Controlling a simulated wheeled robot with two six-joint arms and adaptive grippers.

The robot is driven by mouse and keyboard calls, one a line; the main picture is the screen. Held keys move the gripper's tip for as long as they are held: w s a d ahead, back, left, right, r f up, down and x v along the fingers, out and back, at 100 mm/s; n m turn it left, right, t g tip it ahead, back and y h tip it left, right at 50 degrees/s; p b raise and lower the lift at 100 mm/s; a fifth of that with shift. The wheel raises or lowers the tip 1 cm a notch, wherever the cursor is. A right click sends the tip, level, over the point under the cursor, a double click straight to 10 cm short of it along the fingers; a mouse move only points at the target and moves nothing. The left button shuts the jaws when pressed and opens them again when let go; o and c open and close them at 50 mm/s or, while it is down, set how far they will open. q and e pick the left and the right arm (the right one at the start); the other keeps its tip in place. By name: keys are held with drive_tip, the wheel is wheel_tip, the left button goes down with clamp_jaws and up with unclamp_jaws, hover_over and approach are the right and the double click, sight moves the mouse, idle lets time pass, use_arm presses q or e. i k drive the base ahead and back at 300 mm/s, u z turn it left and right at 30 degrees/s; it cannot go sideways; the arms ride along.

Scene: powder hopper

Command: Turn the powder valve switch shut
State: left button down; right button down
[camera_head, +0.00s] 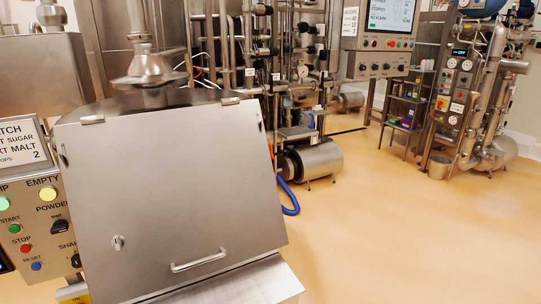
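The control panel (30,215) stands at the left edge, partly cut off by the frame. A black rotary switch (60,227) sits on it below a label reading "POWDER", close to the hopper's left side. I cannot tell exactly which way its handle points. A second dark switch (76,260) sits lower, beside a label starting "SHA". The steel hopper (175,190) has its large front lid down, with a handle (199,262) near the bottom. Neither of my grippers is in view.
Green, red and blue buttons (26,248) sit left of the switches, under lit yellow and green lamps. A display (20,143) stands above them. A steel cylinder (313,160) with a blue hose (290,198) lies behind the hopper. The floor (420,230) at right is clear.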

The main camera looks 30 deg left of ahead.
sight(59, 227)
drive_tip(key=u, duration=2.45)
drive_tip(key=i, duration=0.25)
drive_tip(key=z, duration=0.2)
